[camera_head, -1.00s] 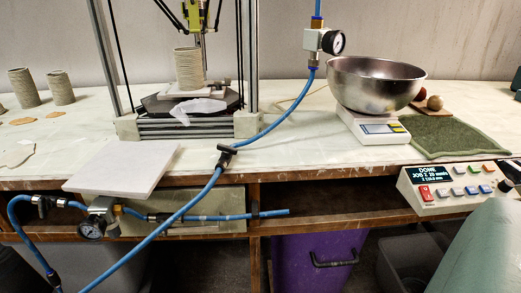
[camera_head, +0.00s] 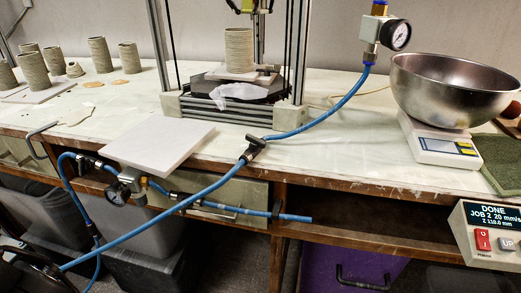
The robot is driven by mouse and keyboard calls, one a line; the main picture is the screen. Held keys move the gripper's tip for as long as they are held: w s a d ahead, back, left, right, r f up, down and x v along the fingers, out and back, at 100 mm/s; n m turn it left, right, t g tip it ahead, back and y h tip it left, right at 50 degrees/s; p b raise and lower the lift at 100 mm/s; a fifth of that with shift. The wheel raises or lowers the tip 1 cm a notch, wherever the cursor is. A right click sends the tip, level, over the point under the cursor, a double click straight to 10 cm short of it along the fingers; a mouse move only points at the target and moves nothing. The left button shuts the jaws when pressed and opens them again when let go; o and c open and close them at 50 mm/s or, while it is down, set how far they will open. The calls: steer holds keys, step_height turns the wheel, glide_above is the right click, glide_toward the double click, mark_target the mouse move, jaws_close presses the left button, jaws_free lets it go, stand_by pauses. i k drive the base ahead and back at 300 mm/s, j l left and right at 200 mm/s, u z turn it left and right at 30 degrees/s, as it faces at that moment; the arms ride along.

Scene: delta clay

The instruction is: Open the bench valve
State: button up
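A valve with a black handle (camera_head: 252,148) sits in the blue hose at the bench's front edge. Its handle appears to lie across the hose. Another dark fitting (camera_head: 85,163) sits in the blue line at the left, beside a regulator with a gauge (camera_head: 119,191) below the bench top. I cannot tell from the picture which fitting is named the bench valve. A second regulator with a gauge (camera_head: 383,34) hangs at the upper right, joined to the blue hose (camera_head: 318,118). No part that I can identify as my gripper shows.
A white board (camera_head: 160,147) overhangs the front edge. The clay printer holds a ribbed clay cylinder (camera_head: 239,50). A steel bowl (camera_head: 455,88) stands on a scale (camera_head: 440,143). A control box (camera_head: 487,235) reads DONE. Bins, including a purple one (camera_head: 352,266), stand below.

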mark_target(255, 142)
steer(key=j+z, duration=0.1)
steer(key=z, duration=0.65)
steer(key=k+j+z, duration=0.1)
steer(key=z, duration=0.7)
steer(key=k+j, duration=0.15)
steer(key=j, duration=0.15)
steer(key=k+j, duration=0.15)
steer(key=i+j, duration=0.1)
steer(key=i, duration=0.1)
